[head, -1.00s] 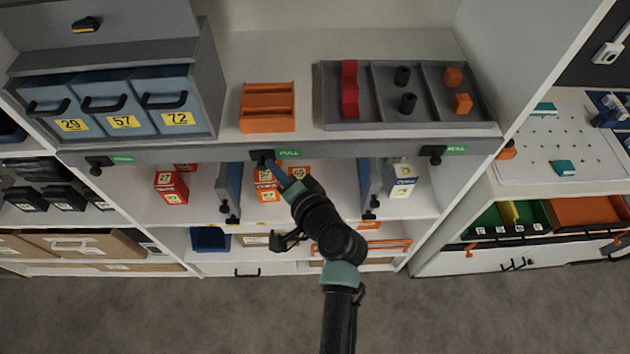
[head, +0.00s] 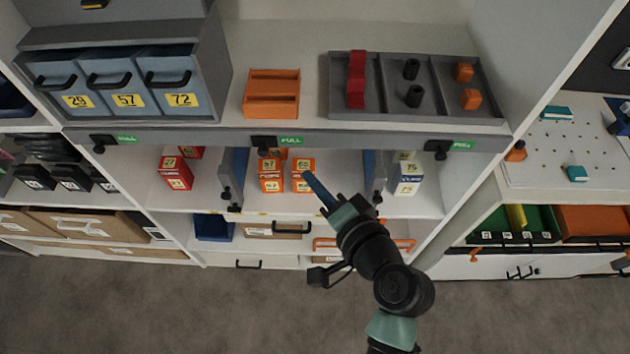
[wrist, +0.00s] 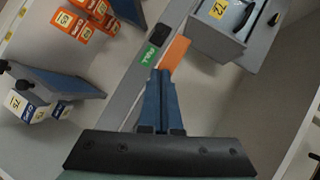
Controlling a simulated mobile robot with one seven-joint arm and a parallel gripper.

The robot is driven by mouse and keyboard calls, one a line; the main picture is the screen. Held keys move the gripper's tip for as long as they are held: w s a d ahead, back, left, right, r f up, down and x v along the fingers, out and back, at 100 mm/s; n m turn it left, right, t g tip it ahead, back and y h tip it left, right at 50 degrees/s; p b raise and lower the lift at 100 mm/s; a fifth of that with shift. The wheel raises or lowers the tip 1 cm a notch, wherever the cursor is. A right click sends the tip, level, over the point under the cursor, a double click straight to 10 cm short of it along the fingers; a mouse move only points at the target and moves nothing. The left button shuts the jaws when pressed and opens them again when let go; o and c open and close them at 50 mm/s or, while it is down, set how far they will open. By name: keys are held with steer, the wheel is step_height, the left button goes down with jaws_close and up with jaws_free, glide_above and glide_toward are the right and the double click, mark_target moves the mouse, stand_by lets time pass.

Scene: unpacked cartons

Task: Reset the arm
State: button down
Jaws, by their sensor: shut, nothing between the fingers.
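My gripper (head: 318,190) is shut and empty. In the head view its blue fingers point up and left, in front of the open shelf with the orange numbered boxes (head: 302,175). In the wrist view the closed fingers (wrist: 160,92) stand in the middle, over the grey shelf edge with a green PULL label (wrist: 149,54). No contact between the fingers and any box or handle is clear.
Above are blue numbered drawers (head: 128,100), an orange holder (head: 271,95) and a grey divided tray (head: 435,115). Blue dividers (head: 232,178) part the shelf from red boxes (head: 177,172) and white-blue boxes (head: 408,180). The floor (head: 200,310) in front is clear.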

steer(key=shift+d, duration=0.15)
steer(key=w+r+n+t+h+b, duration=0.1)
steer(key=w+r+n+t+h, duration=0.15)
steer(key=r, duration=1.05)
steer(key=w+r+n+t+h+b, duration=0.1)
steer(key=w+r+n+t, duration=0.25)
steer(key=r, duration=0.95)
steer(key=s+r+n+t+h, duration=0.1)
steer(key=s+r+t, duration=0.3)
steer(key=r, duration=0.8)
steer(key=s+r+n+t+h, duration=0.1)
steer(key=s+r+t+h, duration=0.2)
steer(key=s+r+t, duration=0.2)
steer(key=s+r, duration=0.3)
steer(key=r, duration=0.3)
steer(key=shift+d+r+b, duration=0.35)
steer(key=shift+d+r, duration=0.05)
